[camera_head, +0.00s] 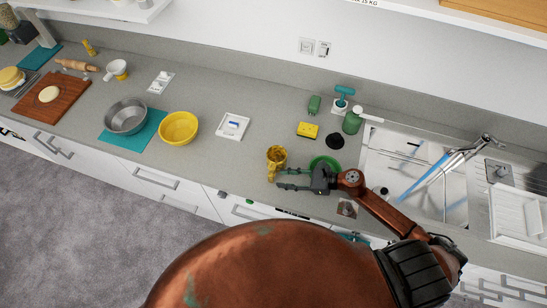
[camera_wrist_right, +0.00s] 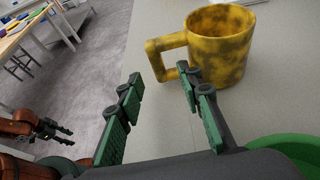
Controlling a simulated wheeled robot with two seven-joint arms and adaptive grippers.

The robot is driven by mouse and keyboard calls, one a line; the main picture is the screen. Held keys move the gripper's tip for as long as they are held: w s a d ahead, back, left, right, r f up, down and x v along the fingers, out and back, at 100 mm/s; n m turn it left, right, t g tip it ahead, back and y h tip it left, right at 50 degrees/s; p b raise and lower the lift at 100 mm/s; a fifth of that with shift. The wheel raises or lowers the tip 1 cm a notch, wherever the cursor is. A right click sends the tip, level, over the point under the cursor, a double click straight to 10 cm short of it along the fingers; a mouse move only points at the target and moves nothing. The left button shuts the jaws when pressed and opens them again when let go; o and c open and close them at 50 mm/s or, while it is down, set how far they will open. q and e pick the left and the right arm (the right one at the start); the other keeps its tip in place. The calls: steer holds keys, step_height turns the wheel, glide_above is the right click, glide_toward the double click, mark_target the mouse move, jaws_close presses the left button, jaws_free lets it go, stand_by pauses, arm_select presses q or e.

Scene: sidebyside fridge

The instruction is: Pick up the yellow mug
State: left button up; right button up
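The yellow mug (camera_head: 276,158) stands upright on the grey counter near its front edge. In the right wrist view the mug (camera_wrist_right: 222,50) has brown mottling, and its squared handle points left. My right gripper (camera_head: 279,178) is open and empty, just in front of the mug. In the right wrist view the right gripper (camera_wrist_right: 161,76) has its fingers apart, with the handle just beyond the gap and close to the right fingertip. Contact cannot be told. My left gripper (camera_wrist_right: 55,132) shows small at the left of the wrist view, its fingers apart and empty.
A green bowl (camera_head: 325,164) sits right beside the right gripper. A yellow sponge (camera_head: 307,130), a dark round item (camera_head: 335,140) and a green soap bottle (camera_head: 352,122) stand behind. The sink (camera_head: 405,165) is to the right, a yellow bowl (camera_head: 178,128) to the left.

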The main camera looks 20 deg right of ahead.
mark_target(271, 178)
steer(key=shift+w+a+f, duration=0.1)
steer(key=shift+w+a, duration=0.05)
steer(key=shift+a, duration=0.6)
steer(key=p+x, duration=0.2)
steer(key=x, duration=0.2)
steer(key=shift+w+a+f, duration=0.15)
steer(key=shift+w, duration=0.2)
steer(key=shift+a+f, duration=0.1)
steer(key=shift+a, duration=0.1)
steer(key=shift+c, duration=0.3)
jaws_close()
